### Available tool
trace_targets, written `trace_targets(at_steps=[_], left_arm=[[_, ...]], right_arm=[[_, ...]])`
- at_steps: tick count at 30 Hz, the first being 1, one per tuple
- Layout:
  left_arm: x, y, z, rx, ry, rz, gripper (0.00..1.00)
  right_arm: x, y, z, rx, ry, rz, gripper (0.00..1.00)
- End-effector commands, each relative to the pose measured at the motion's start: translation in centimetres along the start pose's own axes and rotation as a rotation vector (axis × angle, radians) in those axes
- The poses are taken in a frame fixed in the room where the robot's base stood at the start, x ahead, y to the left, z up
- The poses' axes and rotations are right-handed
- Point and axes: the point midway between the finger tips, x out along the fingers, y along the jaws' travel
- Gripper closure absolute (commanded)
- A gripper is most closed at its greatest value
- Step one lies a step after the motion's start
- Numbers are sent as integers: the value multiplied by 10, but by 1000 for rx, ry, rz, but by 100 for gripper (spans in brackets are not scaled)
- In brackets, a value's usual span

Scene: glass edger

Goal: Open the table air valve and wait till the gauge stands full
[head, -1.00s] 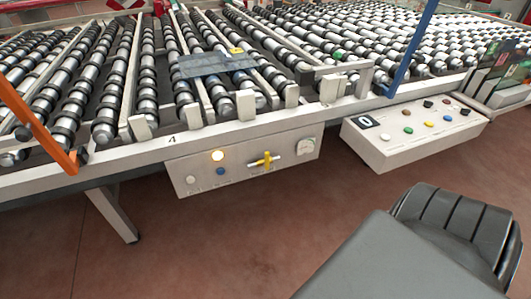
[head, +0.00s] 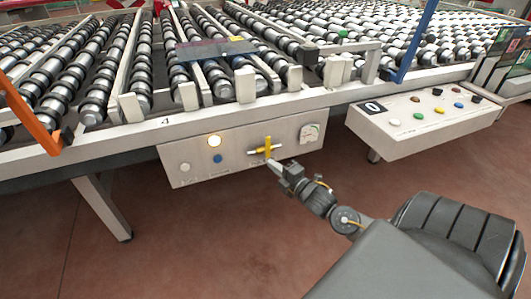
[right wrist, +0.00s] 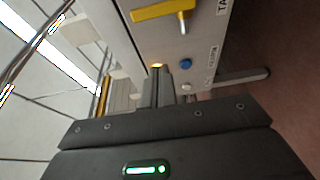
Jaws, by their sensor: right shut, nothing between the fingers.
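The table air valve has a yellow handle (head: 266,146) on the pale control panel (head: 190,150) under the roller table. The handle also shows at the top of the right wrist view (right wrist: 160,11). The round gauge (head: 309,133) sits right of the valve; its needle is too small to read. My right gripper (head: 274,165) is shut and empty, its tips just below and in front of the handle; I cannot tell whether they touch it. In the right wrist view its fingers (right wrist: 159,88) point toward the panel. My left gripper is not in view.
The panel also has a lit yellow lamp (head: 214,141), a blue button (head: 217,159) and a white button (head: 185,167). A second button box (head: 425,125) juts out at the right. The table edge (head: 220,117) overhangs above; open floor (head: 190,245) lies below.

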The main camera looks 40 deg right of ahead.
Motion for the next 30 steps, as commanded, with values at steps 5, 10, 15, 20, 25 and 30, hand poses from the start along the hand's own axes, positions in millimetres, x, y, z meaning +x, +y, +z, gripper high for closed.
trace_targets(at_steps=[5,10,15,20,25,30], left_arm=[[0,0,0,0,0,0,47],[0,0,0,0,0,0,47],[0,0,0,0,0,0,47],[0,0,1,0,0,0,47],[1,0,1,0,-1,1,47],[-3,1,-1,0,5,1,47]], right_arm=[[0,1,0,0,0,1,100],[2,0,0,1,0,1,100],[20,2,0,2,-2,4,100],[52,2,0,3,-1,5,100],[87,1,0,3,-2,3,100],[96,0,15,-2,-3,-3,100]])
